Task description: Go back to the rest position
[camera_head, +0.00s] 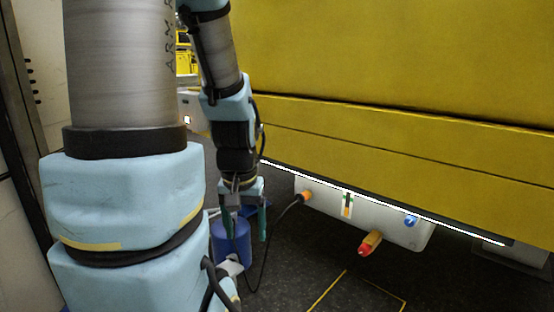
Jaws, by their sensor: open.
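My gripper (248,225) hangs pointing down near the middle of the head camera view. Its two teal fingers are apart, with nothing visibly clamped between them. A blue cylinder (218,244) stands behind or beside the left finger and is partly covered by it. I cannot tell whether they touch. My arm's large near links fill the left side and hide part of the floor.
A big yellow panel (400,60) fills the upper right, close to my arm. Under it is a white box (390,222) with an orange-red plug (369,243), a blue connector (411,220) and a black cable (272,232). Yellow lines (328,290) mark dark, clear floor (440,285).

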